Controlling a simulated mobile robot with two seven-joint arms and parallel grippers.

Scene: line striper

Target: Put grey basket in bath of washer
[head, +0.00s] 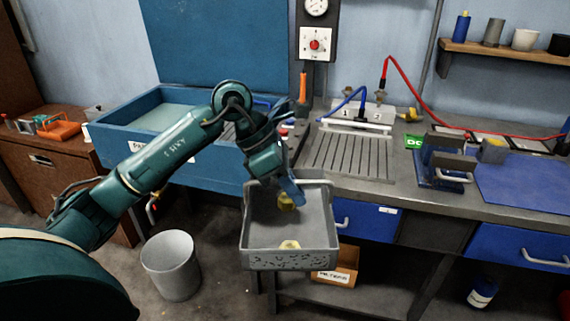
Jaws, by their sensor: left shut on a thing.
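The grey basket (262,263) hangs in the air in front of the bench and the washer, roughly upright. My right gripper is not in view.
A grey bin (171,265) stands on the floor below my left arm. A steel bench (440,199) with a ribbed drainer (345,155), a blue hose and a red hose lies to the right. A cardboard box (340,268) sits low behind the basket. A wooden cabinet (60,160) is at left.

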